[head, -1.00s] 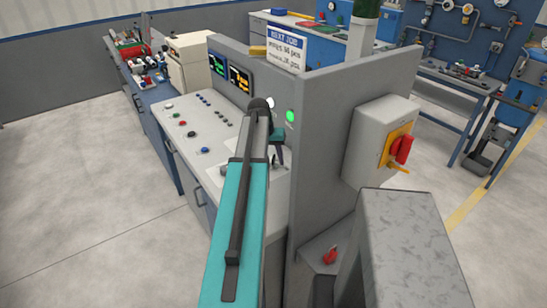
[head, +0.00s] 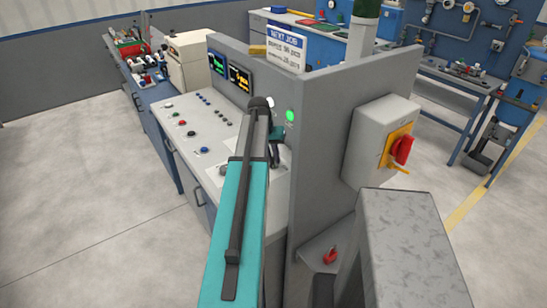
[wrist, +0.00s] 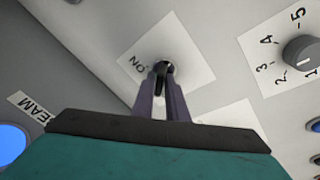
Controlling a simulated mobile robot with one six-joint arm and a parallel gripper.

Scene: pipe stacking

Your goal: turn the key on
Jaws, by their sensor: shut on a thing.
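The key (wrist: 161,70) is a small dark piece in a round lock on a white label plate (wrist: 187,58) in the wrist view. The word "ON" is printed on the plate to the left of the lock. My gripper (wrist: 163,88) has its two narrow grey fingers closed around the key, which hide part of it. In the head view my gripper (head: 275,155) is down at the right end of the console, partly behind my arm. The key cannot be made out there.
A numbered rotary knob (wrist: 303,52) and a blue button (wrist: 12,142) flank the lock. The console panel (head: 185,110) carries several buttons. An upright grey cabinet wall (head: 325,140) with a red rotary switch (head: 402,150) stands close on the right.

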